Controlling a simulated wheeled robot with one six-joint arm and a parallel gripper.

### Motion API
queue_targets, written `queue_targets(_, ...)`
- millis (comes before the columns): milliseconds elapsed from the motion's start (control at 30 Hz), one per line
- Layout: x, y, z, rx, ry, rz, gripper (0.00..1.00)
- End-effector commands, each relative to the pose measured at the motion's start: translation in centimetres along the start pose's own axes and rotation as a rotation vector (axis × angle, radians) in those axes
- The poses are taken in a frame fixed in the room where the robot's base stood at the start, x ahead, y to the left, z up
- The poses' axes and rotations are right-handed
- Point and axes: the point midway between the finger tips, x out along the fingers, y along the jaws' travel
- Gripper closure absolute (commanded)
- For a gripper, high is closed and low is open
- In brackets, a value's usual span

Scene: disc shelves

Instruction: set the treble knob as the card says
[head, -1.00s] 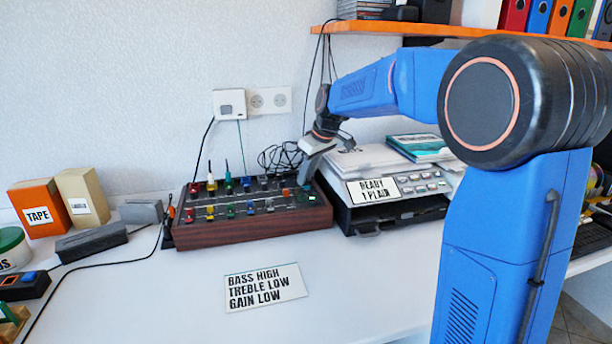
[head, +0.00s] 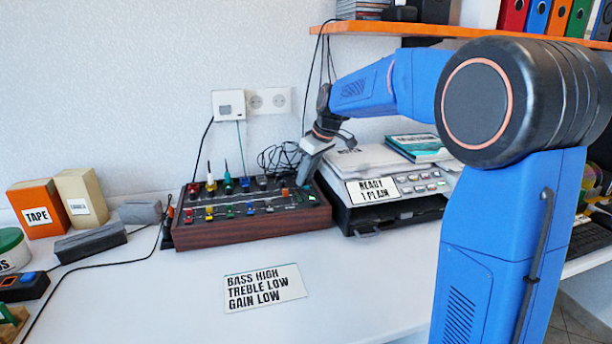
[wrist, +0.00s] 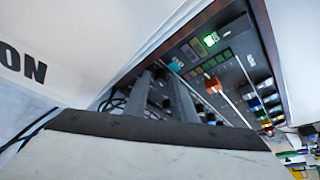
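The white card (head: 265,288) lies on the desk and reads BASS HIGH, TREBLE LOW, GAIN LOW. The mixer (head: 250,233) is a wood-sided box behind it, with rows of coloured knobs and sliders on its dark panel. Knob labels are too small to read, so I cannot tell which is treble. My gripper (head: 304,180) points down at the panel's back right corner. In the wrist view its dark fingers reach over the panel (wrist: 232,78), near a teal knob (wrist: 175,65). A red-capped slider (wrist: 212,86) and a lit green button (wrist: 210,40) are beyond. Contact and finger opening are unclear.
A printer (head: 395,212) with a READY 1 PLAIN label stands close to the mixer's right. Cables with plugs (head: 227,180) rise from the mixer's back. A tape box (head: 35,212) and a grey block (head: 90,243) are on the left. The front desk is clear around the card.

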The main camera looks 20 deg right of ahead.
Motion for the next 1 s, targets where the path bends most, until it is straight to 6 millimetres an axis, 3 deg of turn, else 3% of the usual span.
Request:
queue_targets(233,-1.4,0.0,0.0,0.000,0.002,0.002,0.76)
queue_targets(700,-9.7,0.1,0.0,0.001,0.002,0.002,0.76)
queue_targets(1000,-11.9,0.0,0.0,0.000,0.000,0.000,0.76)
